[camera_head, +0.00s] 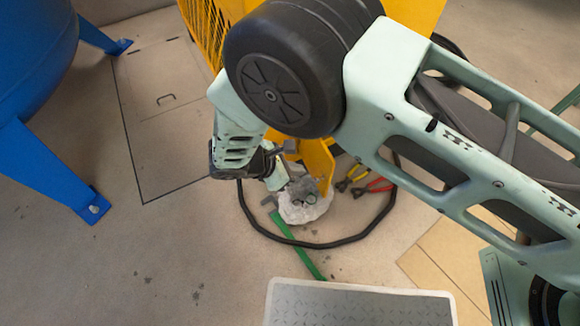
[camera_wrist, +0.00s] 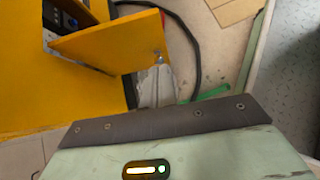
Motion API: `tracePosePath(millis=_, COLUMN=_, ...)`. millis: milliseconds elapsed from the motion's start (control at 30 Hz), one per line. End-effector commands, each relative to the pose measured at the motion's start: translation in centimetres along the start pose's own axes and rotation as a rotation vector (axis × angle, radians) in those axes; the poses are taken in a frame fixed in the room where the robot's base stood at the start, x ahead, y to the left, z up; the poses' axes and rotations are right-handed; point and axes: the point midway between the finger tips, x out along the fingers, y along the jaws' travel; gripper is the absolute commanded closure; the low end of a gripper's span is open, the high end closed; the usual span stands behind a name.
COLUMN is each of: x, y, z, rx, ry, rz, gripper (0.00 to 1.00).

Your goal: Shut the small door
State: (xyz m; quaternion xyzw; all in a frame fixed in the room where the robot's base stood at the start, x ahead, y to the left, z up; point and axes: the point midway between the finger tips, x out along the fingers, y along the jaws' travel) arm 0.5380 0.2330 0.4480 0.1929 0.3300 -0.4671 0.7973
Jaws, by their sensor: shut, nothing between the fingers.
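The small door (camera_wrist: 110,43) is a flat yellow panel in the wrist view. It stands open, swung out from the yellow machine (camera_wrist: 25,75), with a dark control panel (camera_wrist: 66,20) showing behind it. In the head view the door (camera_head: 318,160) is partly hidden by my arm. My gripper (camera_head: 304,190) is shut and empty, low down close to the door's lower part. In the wrist view its fingers (camera_wrist: 156,82) are close to the door's free edge; I cannot tell whether they touch it.
A black hose (camera_head: 325,244) loops on the floor around a whitish rag (camera_head: 305,208), a green bar (camera_head: 300,248), and pliers with yellow (camera_head: 352,178) and red (camera_head: 375,187) handles. A blue tank (camera_head: 35,50) with legs stands left. Floor at the lower left is clear.

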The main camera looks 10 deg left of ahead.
Motion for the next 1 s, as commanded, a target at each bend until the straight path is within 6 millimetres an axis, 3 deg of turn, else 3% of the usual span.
tracePosePath(millis=200, x=4.8, y=-0.1, z=-0.1, rx=0.001, ry=-0.001, rz=-0.003, gripper=1.00)
tracePosePath(millis=400, x=6.7, y=0.0, z=1.8, rx=0.002, ry=0.001, rz=-0.002, gripper=1.00)
tracePosePath(millis=1000, x=7.6, y=0.0, z=2.9, rx=0.000, ry=0.001, rz=0.001, gripper=1.00)
